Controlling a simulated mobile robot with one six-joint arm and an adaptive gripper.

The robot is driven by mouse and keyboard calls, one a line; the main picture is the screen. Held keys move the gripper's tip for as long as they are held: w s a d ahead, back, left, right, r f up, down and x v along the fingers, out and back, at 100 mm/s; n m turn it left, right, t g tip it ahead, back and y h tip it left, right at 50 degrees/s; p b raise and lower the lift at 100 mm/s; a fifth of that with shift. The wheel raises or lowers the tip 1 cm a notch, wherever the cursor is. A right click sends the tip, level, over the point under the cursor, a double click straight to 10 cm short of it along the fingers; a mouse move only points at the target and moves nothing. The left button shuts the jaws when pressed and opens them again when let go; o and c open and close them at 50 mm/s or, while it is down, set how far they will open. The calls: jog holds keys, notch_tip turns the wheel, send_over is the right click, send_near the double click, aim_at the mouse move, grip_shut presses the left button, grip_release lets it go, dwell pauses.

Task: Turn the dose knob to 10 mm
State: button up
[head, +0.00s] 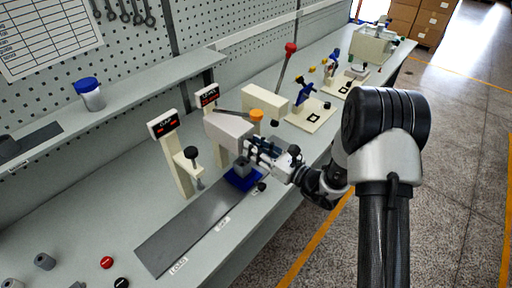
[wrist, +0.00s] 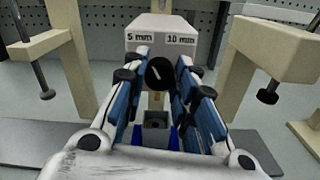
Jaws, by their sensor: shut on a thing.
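The dose knob (wrist: 160,73) is a round black disc with a white pointer line, on the front of a grey dispenser box (wrist: 162,30). The box carries the labels "5 mm" on the left and "10 mm" on the right. The white line slants towards the upper left, on the 5 mm side. My gripper (wrist: 161,80) is shut on the knob, with a blue-padded finger on each side of it. In the head view the box (head: 228,130) stands in front of my gripper (head: 254,150), and the knob is hidden there.
A grey block in a blue holder (head: 243,180) sits just below my gripper on a dark rail (head: 185,232). Cream clamp stands (head: 172,160) flank the box, with black-tipped plungers. A red-knobbed lever (head: 286,65) stands behind. Loose caps and grey cylinders lie at the front left.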

jog(key=m+p, duration=0.6)
jog(key=m, duration=0.5)
jog(key=shift+m, duration=0.3)
jog(key=shift+f+p, duration=0.1)
jog(key=shift+p, duration=0.2)
jog(key=o, duration=1.1)
jog(key=shift+c, duration=0.2)
jog(key=v, duration=1.2)
